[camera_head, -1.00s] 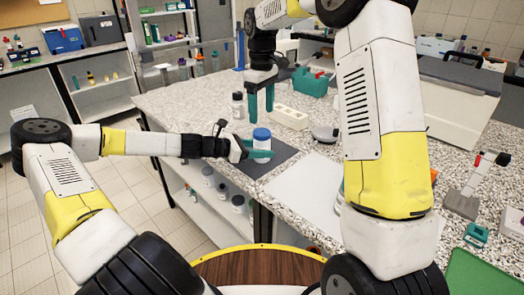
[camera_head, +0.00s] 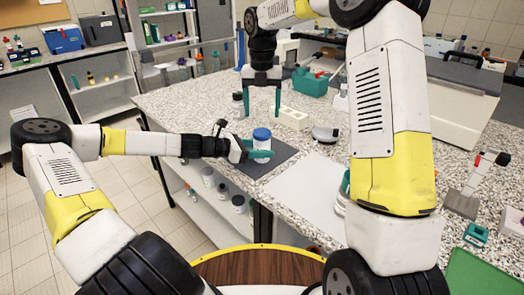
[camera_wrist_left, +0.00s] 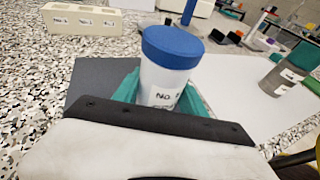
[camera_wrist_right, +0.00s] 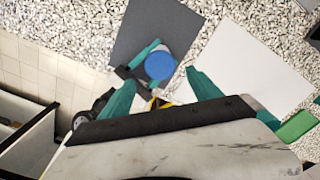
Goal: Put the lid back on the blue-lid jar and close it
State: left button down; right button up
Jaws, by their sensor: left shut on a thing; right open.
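The white jar (camera_wrist_left: 162,85) wears its blue lid (camera_wrist_left: 172,46), which sits level on top; whether it is tightened I cannot tell. In the head view the jar (camera_head: 262,143) stands at the dark mat near the bench's front edge. My left gripper (camera_head: 260,154) is shut around the jar's body, below the lid (camera_head: 262,133). My right gripper (camera_head: 263,112) is open and empty, pointing down behind and above the jar. In the right wrist view the blue lid (camera_wrist_right: 160,66) shows beyond the open fingers, apart from them.
The dark mat (camera_head: 284,156) lies beside a white sheet (camera_head: 300,185). A pale labelled rack (camera_head: 290,117) stands behind, with a teal carrier (camera_head: 310,82) farther back. A grey-white round device (camera_head: 325,134) is to the right. A small jar (camera_head: 237,100) stands left of my right gripper.

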aim_at(262, 132)
jog(key=shift+n, duration=0.5)
jog(key=shift+f, duration=4)
